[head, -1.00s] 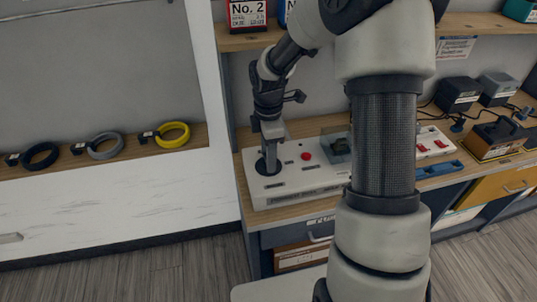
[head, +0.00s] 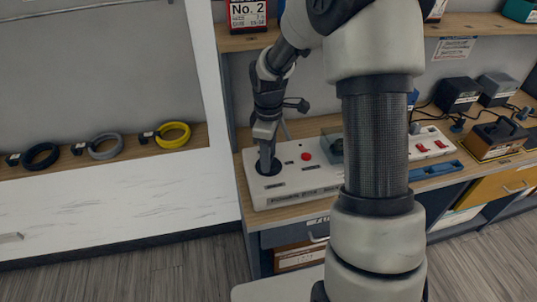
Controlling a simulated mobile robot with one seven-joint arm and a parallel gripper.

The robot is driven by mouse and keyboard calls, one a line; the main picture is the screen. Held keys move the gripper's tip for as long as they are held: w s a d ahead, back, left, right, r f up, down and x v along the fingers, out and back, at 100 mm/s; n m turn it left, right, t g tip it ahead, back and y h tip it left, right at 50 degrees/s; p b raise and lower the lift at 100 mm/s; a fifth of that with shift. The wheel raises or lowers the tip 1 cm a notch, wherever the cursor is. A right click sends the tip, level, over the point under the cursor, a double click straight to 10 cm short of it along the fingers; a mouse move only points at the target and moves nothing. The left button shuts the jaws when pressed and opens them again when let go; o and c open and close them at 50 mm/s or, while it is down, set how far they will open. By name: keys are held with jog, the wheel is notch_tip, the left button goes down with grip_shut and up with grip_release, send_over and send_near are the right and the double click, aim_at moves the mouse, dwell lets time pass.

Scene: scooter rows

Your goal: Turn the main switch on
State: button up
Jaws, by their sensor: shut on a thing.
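A white control panel box (head: 290,192) lies on the wooden workbench, with a round black rotary switch (head: 268,168) at its left end. The main switch label is too small to read. My gripper (head: 266,163) points down onto this black switch, its fingers shut on it; the fingertips cover the switch's middle. A red button (head: 306,156) sits on the panel to the right of my gripper. A dark part under a clear cover (head: 332,143) lies further right, partly hidden by my arm.
A white strip with red switches (head: 431,144), a blue tray (head: 436,170) and black chargers (head: 459,94) stand to the right on the bench. A shelf (head: 245,42) runs above. Coiled cables, black, grey and yellow (head: 173,135), lie on a ledge at left.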

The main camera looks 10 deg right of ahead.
jog(key=m, duration=1.2)
jog(key=shift+m, duration=0.3)
dwell(0.4)
jog(key=o, duration=1)
jog(key=shift+o, duration=0.2)
notch_tip(320, 180, up, 18)
jog(key=p, duration=0.1)
jog(key=shift+f+p, duration=0.25)
jog(key=shift+p, duration=0.15)
